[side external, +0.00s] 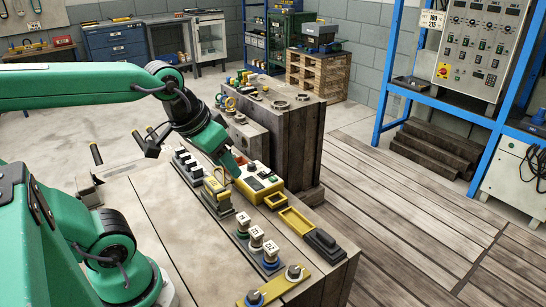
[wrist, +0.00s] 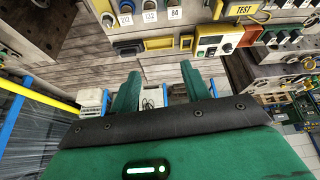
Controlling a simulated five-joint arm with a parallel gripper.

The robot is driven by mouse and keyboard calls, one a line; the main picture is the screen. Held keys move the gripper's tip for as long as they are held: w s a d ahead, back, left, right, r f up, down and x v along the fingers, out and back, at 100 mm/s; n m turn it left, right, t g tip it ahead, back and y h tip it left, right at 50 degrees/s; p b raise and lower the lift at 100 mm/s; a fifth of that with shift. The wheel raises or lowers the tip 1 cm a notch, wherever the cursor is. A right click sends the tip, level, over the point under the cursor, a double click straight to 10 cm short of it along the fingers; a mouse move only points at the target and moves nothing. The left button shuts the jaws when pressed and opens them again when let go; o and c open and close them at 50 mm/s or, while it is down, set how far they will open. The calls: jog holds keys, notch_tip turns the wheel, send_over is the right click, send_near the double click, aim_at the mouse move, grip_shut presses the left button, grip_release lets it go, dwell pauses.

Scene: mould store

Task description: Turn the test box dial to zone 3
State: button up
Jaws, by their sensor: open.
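The test box (side external: 264,186) is a yellow and cream box with a dark display. It stands on the workbench, just to the right of my gripper (side external: 229,166) in the side view. It also shows in the wrist view (wrist: 210,39), above and to the right of the two fingers, near a yellow TEST label (wrist: 243,10). A small round control shows on its face, but its pointer and zone marks are too small to read. My gripper (wrist: 160,84) is open, with its green fingers apart and nothing between them. No touch with the box is visible.
A yellow tray (side external: 296,221) and a black block (side external: 323,240) sit near the box. Several tagged pieces (side external: 256,236) and a yellow plate with knobs (side external: 275,286) are toward the front. A dark wooden block (side external: 300,140) stands behind.

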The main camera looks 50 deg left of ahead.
jog(key=w+a+n+g, duration=0.1)
jog(key=w+a+n, duration=0.3)
jog(key=w, duration=0.3)
jog(key=n+g, duration=0.4)
jog(key=n, duration=0.8)
send_near(251, 164)
jog(key=shift+w+d, duration=0.1)
jog(key=shift+d, duration=0.05)
jog(key=shift+f+n, duration=0.2)
jog(key=shift+n, duration=0.1)
jog(key=shift+f, duration=3.9)
jog(key=c, duration=1)
